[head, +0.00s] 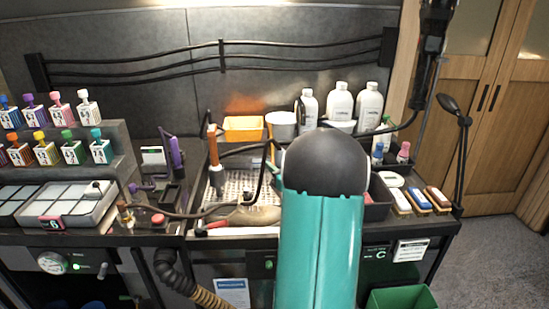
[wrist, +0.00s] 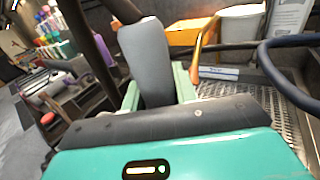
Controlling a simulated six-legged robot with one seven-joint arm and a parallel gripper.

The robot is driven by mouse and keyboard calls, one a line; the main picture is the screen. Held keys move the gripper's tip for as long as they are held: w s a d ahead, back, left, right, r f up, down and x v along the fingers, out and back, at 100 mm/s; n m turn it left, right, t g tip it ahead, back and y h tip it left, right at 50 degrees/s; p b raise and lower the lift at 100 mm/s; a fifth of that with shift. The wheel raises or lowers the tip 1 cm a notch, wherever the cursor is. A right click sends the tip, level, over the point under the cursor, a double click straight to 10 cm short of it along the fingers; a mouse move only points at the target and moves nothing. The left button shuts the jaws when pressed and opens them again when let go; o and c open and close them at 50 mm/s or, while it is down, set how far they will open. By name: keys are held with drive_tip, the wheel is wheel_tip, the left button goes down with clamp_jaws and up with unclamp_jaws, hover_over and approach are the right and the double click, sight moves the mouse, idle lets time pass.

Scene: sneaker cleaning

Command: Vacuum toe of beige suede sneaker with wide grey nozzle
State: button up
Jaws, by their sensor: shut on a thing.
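The beige sneaker (head: 252,215) lies on the perforated tray (head: 232,183) at the middle of the bench in the head view. My arm hides its right part, and I cannot make it out in the wrist view. In the wrist view my gripper (wrist: 160,92) is shut on a wide grey piece, which looks like the grey nozzle (wrist: 147,58). It stands up between the two pale green fingers. In the head view my gripper is hidden behind my arm, so I cannot tell whether the nozzle touches the sneaker.
An orange bin (head: 243,129) and white bottles (head: 340,102) stand at the back. An orange-handled tool (head: 212,145) stands upright left of the tray. Brushes (head: 420,201) lie at the right. A dark hose (wrist: 285,75) crosses the right of the wrist view. Colored bottles (head: 45,149) stand left.

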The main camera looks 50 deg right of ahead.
drive_tip(key=shift+w+f, duration=0.2)
drive_tip(key=shift+f, duration=2.4)
drive_tip(key=shift+w+d, duration=0.55)
drive_tip(key=shift+w, duration=0.05)
